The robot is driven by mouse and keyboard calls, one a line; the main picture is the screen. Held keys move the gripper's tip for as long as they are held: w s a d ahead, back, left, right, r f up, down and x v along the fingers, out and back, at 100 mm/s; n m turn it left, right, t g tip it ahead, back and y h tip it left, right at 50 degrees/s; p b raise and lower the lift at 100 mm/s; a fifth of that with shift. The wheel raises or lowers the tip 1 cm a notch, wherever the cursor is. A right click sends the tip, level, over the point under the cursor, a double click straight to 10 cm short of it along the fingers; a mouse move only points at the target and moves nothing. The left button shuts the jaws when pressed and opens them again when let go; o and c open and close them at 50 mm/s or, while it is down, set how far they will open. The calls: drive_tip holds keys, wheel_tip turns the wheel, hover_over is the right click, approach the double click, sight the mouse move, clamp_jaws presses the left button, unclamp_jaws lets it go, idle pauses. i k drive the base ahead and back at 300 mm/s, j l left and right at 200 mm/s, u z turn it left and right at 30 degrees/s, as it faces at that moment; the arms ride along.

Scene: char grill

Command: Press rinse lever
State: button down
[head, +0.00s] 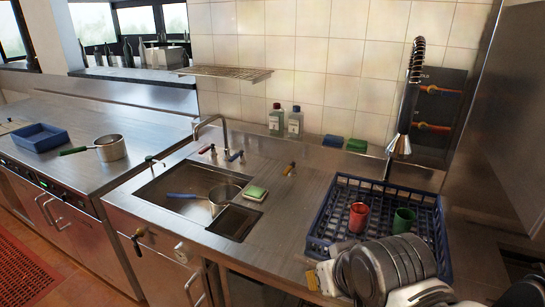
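A tall black spring-hose sprayer (416,62) with a pale bell-shaped head (399,147) hangs at the right, above the blue dish rack. Which part is the rinse lever I cannot tell for sure. A small brown-handled lever (290,168) stands on the counter right of the sink. Two orange-red handles, an upper one (438,90) and a lower one (435,127), sit on a dark wall panel behind the hose. Grey and white parts, some likely my arm, fill the lower right foreground. I cannot make out my gripper's fingers there, and nothing touches the sprayer.
The blue rack (325,208) holds a red cup (358,217) and a green cup (403,220). The sink (165,190) holds a pan (222,196); a sponge (256,193) lies beside it. Two bottles (294,123) stand by the wall. Counter between sink and rack is mostly clear.

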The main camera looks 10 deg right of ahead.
sight(288, 169)
drive_tip(key=i+j+u, duration=0.2)
drive_tip(key=i, duration=0.35)
drive_tip(key=i+j+u, duration=0.2)
drive_tip(key=i, duration=0.3)
drive_tip(key=l, duration=0.1)
